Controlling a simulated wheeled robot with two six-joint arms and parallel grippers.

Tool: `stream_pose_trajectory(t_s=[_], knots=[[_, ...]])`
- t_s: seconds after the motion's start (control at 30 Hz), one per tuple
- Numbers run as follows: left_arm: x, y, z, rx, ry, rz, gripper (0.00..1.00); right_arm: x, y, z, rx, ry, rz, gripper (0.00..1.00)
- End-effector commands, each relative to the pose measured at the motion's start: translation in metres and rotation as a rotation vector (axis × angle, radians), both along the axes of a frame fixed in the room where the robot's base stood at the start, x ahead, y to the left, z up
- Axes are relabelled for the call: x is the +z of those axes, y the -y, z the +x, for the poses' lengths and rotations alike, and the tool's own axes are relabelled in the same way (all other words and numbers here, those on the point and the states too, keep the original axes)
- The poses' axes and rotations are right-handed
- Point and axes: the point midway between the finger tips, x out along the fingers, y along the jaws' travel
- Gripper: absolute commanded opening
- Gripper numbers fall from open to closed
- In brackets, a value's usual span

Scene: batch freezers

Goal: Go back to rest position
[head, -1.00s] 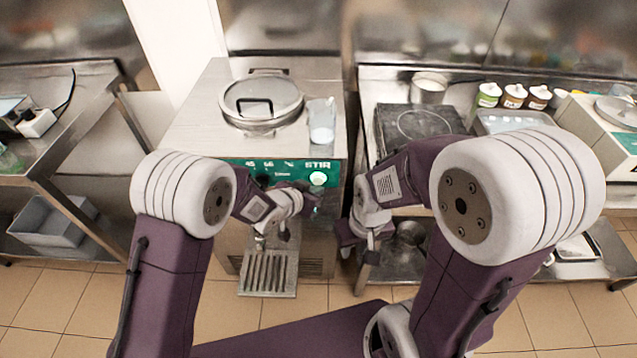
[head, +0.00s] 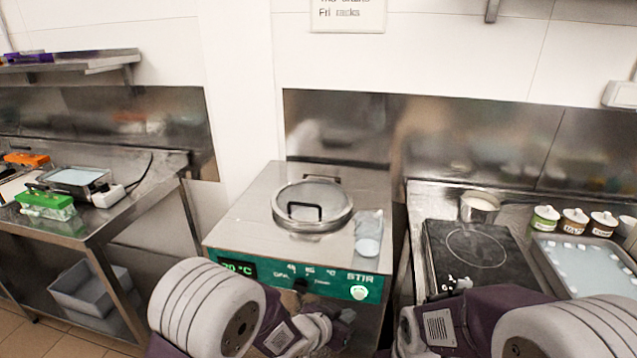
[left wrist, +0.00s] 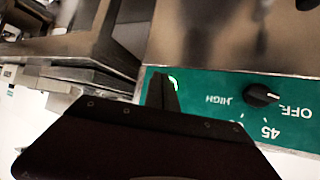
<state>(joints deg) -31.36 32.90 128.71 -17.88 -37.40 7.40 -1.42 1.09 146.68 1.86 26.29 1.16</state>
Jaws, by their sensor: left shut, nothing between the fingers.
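My left gripper (head: 343,318) is shut and empty in front of the batch freezer's green control panel (head: 300,278), at its lower edge. In the left wrist view its dark fingers (left wrist: 162,92) are together, over the green panel, which appears upside down with a black knob (left wrist: 262,95). My right arm (head: 455,318) is bent in at the lower right, in front of the right counter. Its gripper lies at the bottom edge of the head view, mostly cut off, so its jaws do not show.
The freezer's round lid (head: 312,206) is closed, with a clear cup (head: 368,234) beside it on top. On the right counter are a black hotplate (head: 470,250), a metal pot (head: 480,206), several labelled jars (head: 574,220) and a tray (head: 590,272). A steel table (head: 120,215) stands left.

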Motion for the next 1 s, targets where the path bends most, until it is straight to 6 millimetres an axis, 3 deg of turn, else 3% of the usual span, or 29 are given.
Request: stream_pose_trajectory(t_s=[0.07,0.13,0.2,0.27,0.3,0.37,0.4,0.5,0.63,0.73,1.0], knots=[[0.036,-0.033,0.030,0.088,0.054,-0.031,0.00,0.004,0.000,0.000,0.000,0.000,0.000,0.31],[0.070,-0.083,0.052,0.214,0.092,-0.048,0.00,0.007,0.000,0.000,0.000,0.000,0.000,0.31],[0.085,-0.149,0.056,0.372,0.056,-0.010,0.00,0.010,0.000,0.000,0.000,0.000,0.000,0.31],[0.084,-0.204,0.041,0.508,-0.028,0.041,0.00,0.012,0.000,0.000,0.000,0.000,0.000,0.31],[0.078,-0.236,0.022,0.593,-0.108,0.075,0.00,0.013,0.000,0.000,0.000,0.000,0.000,0.31],[0.063,-0.270,-0.016,0.693,-0.251,0.127,0.00,0.014,0.000,0.000,0.000,0.000,0.000,0.31],[0.051,-0.283,-0.044,0.735,-0.354,0.156,0.00,0.014,0.000,0.000,0.000,0.000,0.000,0.31],[0.024,-0.287,-0.107,0.760,-0.587,0.227,0.00,0.014,0.000,0.000,0.000,0.000,0.000,0.31],[0.009,-0.285,-0.155,0.748,-0.773,0.286,0.00,0.014,0.000,0.000,0.000,0.000,0.000,0.31],[0.008,-0.284,-0.168,0.736,-0.824,0.308,0.00,0.013,0.000,0.000,0.000,0.000,0.000,0.31],[0.008,-0.284,-0.168,0.731,-0.824,0.312,0.00,0.014,0.000,0.000,0.000,0.000,0.000,0.31]])
